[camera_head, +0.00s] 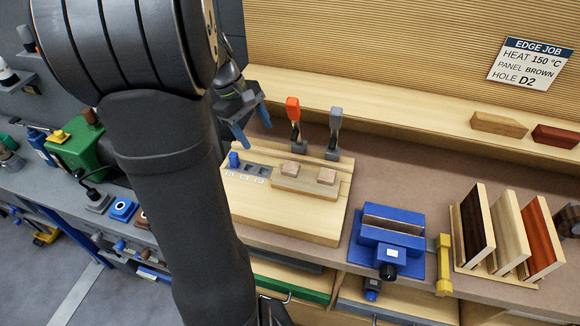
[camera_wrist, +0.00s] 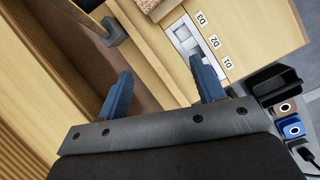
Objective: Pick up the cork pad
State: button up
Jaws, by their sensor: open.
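A speckled tan, cork-like piece (camera_wrist: 156,8) is cut off by the top edge of the wrist view. My gripper (camera_head: 251,124) is open and empty, above the board's back left corner and left of the pads. In the wrist view its blue fingers (camera_wrist: 162,72) are wide apart, with bare wood and a grey pocket strip (camera_wrist: 187,40) beyond them.
An orange-handled clamp (camera_head: 294,110) and a grey-handled clamp (camera_head: 335,120) stand behind the pads. A blue peg (camera_head: 234,159) stands at the pocket strip. A blue vise (camera_head: 390,240), yellow tool (camera_head: 443,262) and panel rack (camera_head: 500,278) are to the right.

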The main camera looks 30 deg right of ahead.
aim_at(290, 167)
jog(key=a+f+n, duration=0.4)
jog(key=shift+w+a, duration=0.1)
jog(key=shift+a, duration=0.1)
jog(key=shift+f+n, duration=0.15)
jog(key=shift+n, duration=0.25)
jog(key=s+d, duration=0.5)
jog(key=shift+s, duration=0.15)
jog(key=s+d, duration=0.3)
jog(key=shift+s+d+f, duration=0.2)
jog(key=shift+s+f, duration=0.05)
jog(key=shift+f, duration=0.3)
jog(key=c, duration=1.1)
jog(key=shift+o, duration=0.2)
